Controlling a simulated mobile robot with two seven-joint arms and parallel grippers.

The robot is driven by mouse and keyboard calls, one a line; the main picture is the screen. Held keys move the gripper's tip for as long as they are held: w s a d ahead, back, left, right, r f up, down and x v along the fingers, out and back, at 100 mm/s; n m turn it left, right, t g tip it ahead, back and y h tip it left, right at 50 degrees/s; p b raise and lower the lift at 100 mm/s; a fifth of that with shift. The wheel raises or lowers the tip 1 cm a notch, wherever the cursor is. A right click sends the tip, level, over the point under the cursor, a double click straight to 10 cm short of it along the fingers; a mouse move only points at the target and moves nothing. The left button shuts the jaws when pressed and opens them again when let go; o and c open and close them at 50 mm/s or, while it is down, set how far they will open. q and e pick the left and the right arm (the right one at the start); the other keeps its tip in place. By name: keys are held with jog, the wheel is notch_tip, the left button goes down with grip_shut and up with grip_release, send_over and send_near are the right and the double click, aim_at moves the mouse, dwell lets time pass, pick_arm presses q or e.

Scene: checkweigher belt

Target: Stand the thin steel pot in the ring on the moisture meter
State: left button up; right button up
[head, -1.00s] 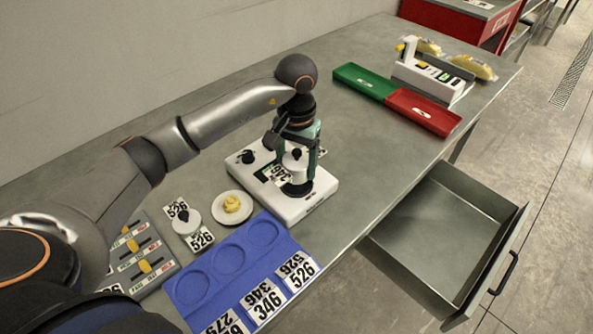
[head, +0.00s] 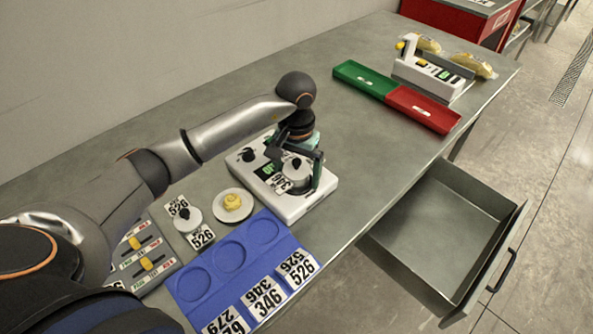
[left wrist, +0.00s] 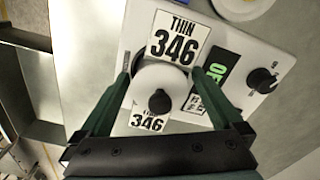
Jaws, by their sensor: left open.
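The moisture meter (head: 318,199) is a white box with a dark knob and a lit green display; it fills much of the left wrist view (left wrist: 221,38). The thin steel pot (head: 297,173) is round and pale with a black knob on its lid and a 346 tag; it stands upright at the meter's front end, and also shows in the left wrist view (left wrist: 172,82). My left gripper (head: 302,160) is open, its green fingers on either side of the pot. The ring is mostly hidden beneath the pot, so its exact seating is hard to tell. My right gripper is out of view.
A blue tray (head: 214,257) with round recesses and number tags lies in front. A 526-tagged pot (head: 187,220) and a white dish (head: 233,217) with a yellow piece stand beside it. Green (head: 364,79) and red (head: 423,108) trays lie farther back. A drawer (head: 440,235) hangs open at right.

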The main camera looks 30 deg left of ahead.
aim_at(297, 161)
pick_arm(q)
notch_tip(297, 161, up, 12)
jog(key=shift+r+b, duration=0.15)
jog(key=shift+b, duration=0.15)
dwell(0.8)
